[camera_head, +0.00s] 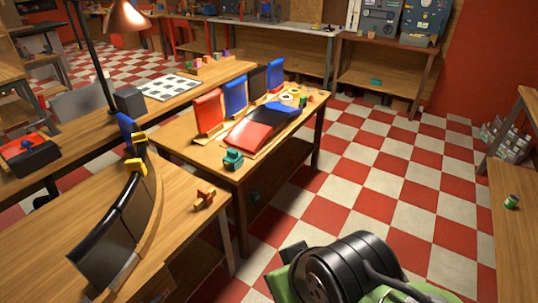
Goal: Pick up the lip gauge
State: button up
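No part in view can be told for sure as the lip gauge. A small orange-brown block-like piece (205,198) lies on the near left table, by its right edge. A yellow piece (136,165) sits at the upper end of a curved black panel (125,215), and another yellow piece (139,137) is just behind it. A small teal piece (233,159) stands on the near corner of the middle table. My gripper's fingers are not in view. Black rounded parts of my own arm fill the bottom centre, well apart from these pieces.
The middle table (190,148) holds upright red, blue and black panels, a red-black-blue curved piece (262,123) and tape rolls. A lamp (125,20) rises at the left. A right-hand table (505,235) bears a small green can (511,202). Checkered floor (400,180) between is clear.

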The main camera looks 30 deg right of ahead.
aim_at(236, 159)
jog(key=z, duration=0.3)
jog(key=u, duration=1.25)
jog(key=i+l+u, duration=0.25)
jog(key=l+u, duration=0.2)
jog(key=l, duration=0.35)
jog(key=i+l+u, duration=0.1)
jog(key=l+u, duration=0.3)
jog(key=l, duration=0.5)
jog(key=l+u, duration=0.45)
jog(key=l, duration=0.45)
jog(key=k+l+u, duration=0.15)
jog(key=l+u, duration=0.25)
jog(key=l, duration=0.45)
